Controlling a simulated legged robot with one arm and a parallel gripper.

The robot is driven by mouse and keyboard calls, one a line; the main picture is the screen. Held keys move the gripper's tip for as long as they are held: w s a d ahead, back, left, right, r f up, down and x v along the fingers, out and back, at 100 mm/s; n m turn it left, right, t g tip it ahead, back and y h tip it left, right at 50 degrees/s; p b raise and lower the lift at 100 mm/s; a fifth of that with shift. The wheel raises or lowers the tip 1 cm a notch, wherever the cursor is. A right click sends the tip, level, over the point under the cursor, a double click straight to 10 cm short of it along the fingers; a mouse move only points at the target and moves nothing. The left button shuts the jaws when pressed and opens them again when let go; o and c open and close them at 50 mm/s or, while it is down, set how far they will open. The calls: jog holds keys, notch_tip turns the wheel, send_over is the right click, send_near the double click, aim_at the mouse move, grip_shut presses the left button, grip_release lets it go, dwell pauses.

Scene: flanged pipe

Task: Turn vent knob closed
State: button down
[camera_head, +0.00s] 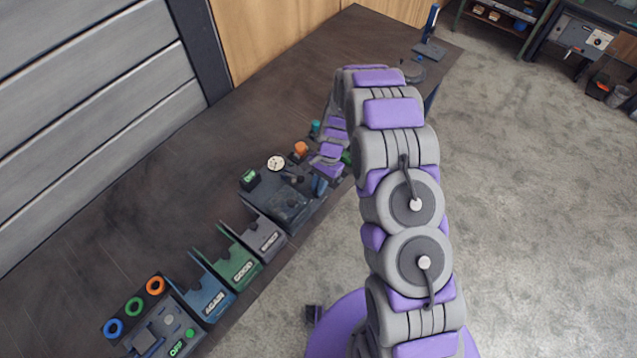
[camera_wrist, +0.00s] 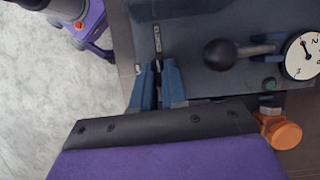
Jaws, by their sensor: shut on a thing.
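In the wrist view the two blue fingers of my gripper (camera_wrist: 157,72) come close together on a small dark part at the panel's edge. I take this part for the vent knob; it is mostly hidden between the fingertips, so how far it is turned cannot be told. A small marked plate (camera_wrist: 157,38) is on the dark panel (camera_wrist: 185,30) just beyond the fingertips. In the head view my gripper (camera_head: 320,184) is at the right side of the dark pipe unit (camera_head: 285,205), partly hidden by my arm.
A black ball-ended lever (camera_wrist: 225,54), a white dial gauge (camera_wrist: 303,55) and an orange knob (camera_wrist: 282,132) are right of my fingers. Labelled blue (camera_head: 210,300) and green (camera_head: 238,270) bins stand on the workbench (camera_head: 130,190). Open floor (camera_head: 540,220) lies to the right.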

jog(key=shift+s+m, duration=0.1)
jog(key=shift+m, duration=0.3)
jog(key=c, duration=1.2)
grip_release()
jog(key=shift+c, duration=0.2)
jog(key=shift+o, duration=0.4)
jog(key=shift+a, duration=0.1)
jog(key=p+v, duration=0.1)
jog(key=v, duration=1.6)
jog(key=shift+r, duration=0.1)
